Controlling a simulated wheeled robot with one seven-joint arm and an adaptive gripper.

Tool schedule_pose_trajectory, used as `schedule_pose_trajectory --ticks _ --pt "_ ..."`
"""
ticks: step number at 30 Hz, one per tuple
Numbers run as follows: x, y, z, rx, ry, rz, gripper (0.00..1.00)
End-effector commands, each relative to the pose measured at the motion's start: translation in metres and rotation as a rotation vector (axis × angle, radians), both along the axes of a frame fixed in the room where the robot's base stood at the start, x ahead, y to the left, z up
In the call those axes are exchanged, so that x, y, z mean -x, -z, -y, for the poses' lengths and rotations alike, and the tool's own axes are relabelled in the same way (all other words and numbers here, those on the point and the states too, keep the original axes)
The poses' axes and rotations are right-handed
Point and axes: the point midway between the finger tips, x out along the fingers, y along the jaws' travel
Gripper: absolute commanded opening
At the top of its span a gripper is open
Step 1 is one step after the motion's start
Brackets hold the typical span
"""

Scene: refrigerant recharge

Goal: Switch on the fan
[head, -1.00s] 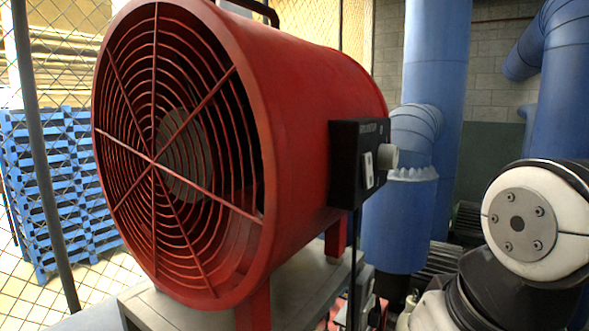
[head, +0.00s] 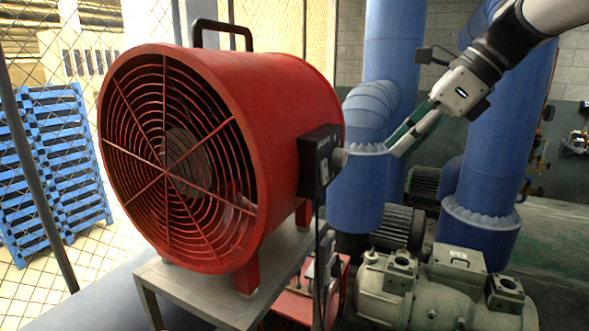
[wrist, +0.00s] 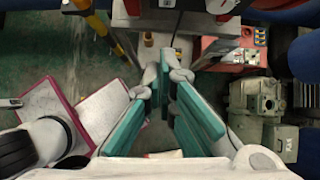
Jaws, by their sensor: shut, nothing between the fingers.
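The red fan (head: 225,150) stands on a grey metal stand (head: 205,290), its round grille facing front left. A black control box (head: 318,160) is on the fan's right side. It carries a pale rocker switch (head: 325,172) on its front and a light grey knob (head: 340,158) on its right side. My gripper (head: 396,149) comes down from the upper right, to the right of the box and apart from it. Its green-padded fingers are together and empty; they also show in the wrist view (wrist: 167,62). The switch's position is too small to tell.
Large blue pipes (head: 393,60) rise behind the fan and near my arm. Grey-green pump machinery (head: 450,290) stands at the lower right. A red unit (head: 300,308) sits low by the stand. A mesh fence and blue pallets (head: 50,170) are at the left.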

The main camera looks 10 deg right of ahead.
Motion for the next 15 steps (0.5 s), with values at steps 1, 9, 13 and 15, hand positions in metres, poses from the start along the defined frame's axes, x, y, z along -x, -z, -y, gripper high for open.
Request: schedule_pose_trajectory --ticks 1,9,13,15 --pt "-0.0007 -0.003 0.002 -0.012 0.018 -0.01 0.0" --pt "-0.0028 -0.0044 0.0033 -0.024 0.037 -0.017 0.0" --pt "-0.0028 -0.0039 0.0029 -0.023 0.036 -0.017 0.0" --pt "-0.0034 -0.0019 0.0015 -0.024 0.035 -0.018 0.0"
